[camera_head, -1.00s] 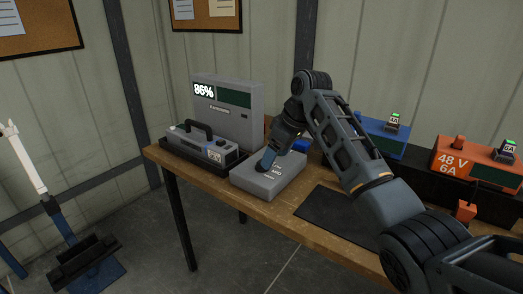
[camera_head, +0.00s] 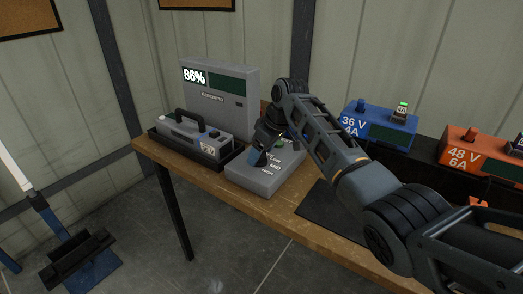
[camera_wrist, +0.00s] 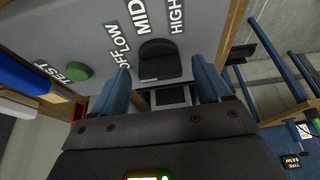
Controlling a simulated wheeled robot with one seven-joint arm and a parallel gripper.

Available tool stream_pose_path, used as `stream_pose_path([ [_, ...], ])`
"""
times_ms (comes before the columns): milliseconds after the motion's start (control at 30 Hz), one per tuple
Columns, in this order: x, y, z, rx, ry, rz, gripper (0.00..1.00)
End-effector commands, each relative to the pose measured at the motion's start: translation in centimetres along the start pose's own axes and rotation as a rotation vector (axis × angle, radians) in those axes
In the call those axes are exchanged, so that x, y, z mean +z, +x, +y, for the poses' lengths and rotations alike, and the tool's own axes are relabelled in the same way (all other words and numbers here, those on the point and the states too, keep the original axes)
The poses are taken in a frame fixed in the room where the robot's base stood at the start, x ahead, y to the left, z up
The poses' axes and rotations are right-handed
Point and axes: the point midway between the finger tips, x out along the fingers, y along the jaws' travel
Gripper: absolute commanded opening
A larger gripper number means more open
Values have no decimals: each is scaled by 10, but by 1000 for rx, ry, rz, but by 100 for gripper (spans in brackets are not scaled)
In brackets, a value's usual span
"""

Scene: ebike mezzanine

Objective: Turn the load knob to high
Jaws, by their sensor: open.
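The grey load box (camera_head: 262,184) sits on the wooden bench, with white labels on its top face. In the wrist view its panel (camera_wrist: 97,50) reads OFF, LOW, MID and HIGH around the dark load knob (camera_wrist: 158,60). The knob lies close to the MID label; I cannot tell its pointer. My gripper (camera_head: 254,158) is over the box's left part. In the wrist view my gripper (camera_wrist: 160,74) is open, with a blue finger on each side of the knob and gaps showing. Whether the fingertips reach down beside it is unclear.
A green TEST button (camera_wrist: 77,72) is on the same panel. A grey display unit (camera_head: 222,92) reading 86% and a handled battery pack (camera_head: 195,138) stand left. Blue (camera_head: 378,127) and orange (camera_head: 480,150) chargers stand right. A dark mat (camera_head: 325,208) lies nearby.

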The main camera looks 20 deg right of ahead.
Motion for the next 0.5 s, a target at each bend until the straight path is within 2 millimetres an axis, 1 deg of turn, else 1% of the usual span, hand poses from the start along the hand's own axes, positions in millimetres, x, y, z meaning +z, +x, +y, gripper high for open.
stream_pose_path([
  [300,0,3,0,0,0,0,77],
  [500,0,3,0,0,0,0,57],
])
